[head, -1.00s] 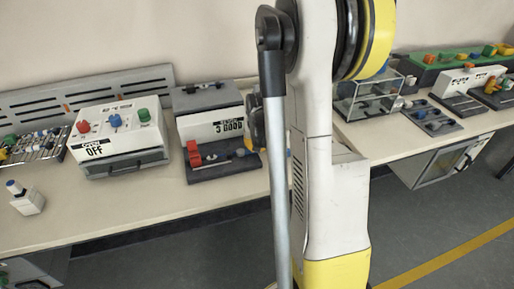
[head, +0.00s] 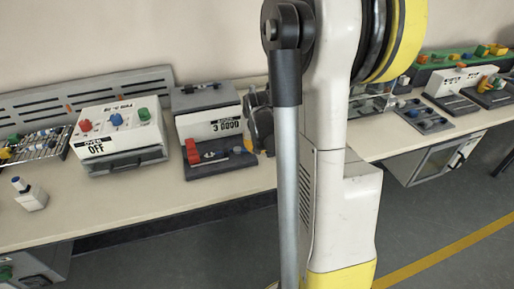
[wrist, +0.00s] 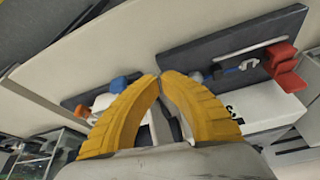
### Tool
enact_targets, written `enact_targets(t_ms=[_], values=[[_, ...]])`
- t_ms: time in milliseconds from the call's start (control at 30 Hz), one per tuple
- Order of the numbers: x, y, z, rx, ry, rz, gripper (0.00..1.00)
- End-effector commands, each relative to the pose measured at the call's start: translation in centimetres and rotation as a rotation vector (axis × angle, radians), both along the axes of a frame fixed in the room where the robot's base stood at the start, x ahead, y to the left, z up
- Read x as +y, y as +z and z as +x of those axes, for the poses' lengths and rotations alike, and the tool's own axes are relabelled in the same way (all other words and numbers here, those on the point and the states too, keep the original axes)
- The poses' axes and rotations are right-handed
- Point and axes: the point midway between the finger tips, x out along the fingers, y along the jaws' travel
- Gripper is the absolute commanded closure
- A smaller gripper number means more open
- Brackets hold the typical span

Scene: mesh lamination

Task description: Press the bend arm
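A white box machine (head: 208,124) with a black display label stands on the bench in the head view. On its dark base (head: 215,169) sits a red block-like part (head: 192,152), which may be the bend arm; no label confirms this. In the wrist view the red part (wrist: 284,68) is at the upper right, beside a blue-and-metal piece (wrist: 240,69) on the dark plate. My gripper (wrist: 160,75) shows two yellow fingers with their tips together and nothing between them. Its tips appear left of the red part and apart from it.
A control box (head: 118,130) reading OFF, with red, blue and green knobs, stands left of the machine. A white bottle (head: 29,194) is near the bench's left front. A second dark fixture with a blue knob (wrist: 120,84) lies left in the wrist view.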

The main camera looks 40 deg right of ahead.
Motion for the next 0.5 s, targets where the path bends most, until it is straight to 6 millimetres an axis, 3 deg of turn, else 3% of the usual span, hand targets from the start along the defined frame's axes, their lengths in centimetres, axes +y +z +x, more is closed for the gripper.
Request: enact_targets(t_ms=[33, 200, 500], values=[[0.2, 1.7, -0.4, 0.0, 0.0, 0.0, 1.0], [0.8, 4.6, -1.4, 0.0, 0.0, 0.0, 1.0], [1.2, 6.2, -2.1, 0.0, 0.0, 0.0, 1.0]])
